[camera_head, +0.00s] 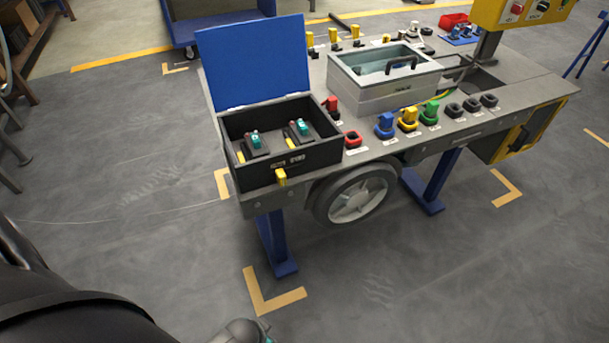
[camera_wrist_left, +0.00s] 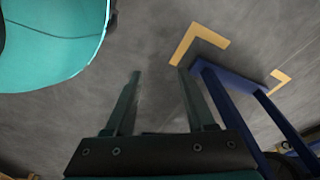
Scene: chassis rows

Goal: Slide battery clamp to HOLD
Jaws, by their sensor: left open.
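A black box (camera_head: 288,166) with a raised blue lid (camera_head: 253,62) stands at the left end of the grey workbench. Inside it are two dark units with teal tops, a left one (camera_head: 254,141) and a right one (camera_head: 298,129). A small yellow tab (camera_head: 281,177) sticks out at the foot of its front wall. I cannot tell which part is the battery clamp, and no HOLD mark is readable. My left gripper (camera_wrist_left: 157,72) is open and empty over the floor in the wrist view, apart from the box. My right gripper is not in view.
A wheel (camera_head: 356,197) and blue legs (camera_head: 276,243) are below; one leg (camera_wrist_left: 235,118) shows beside my left gripper. The floor left of the bench is clear.

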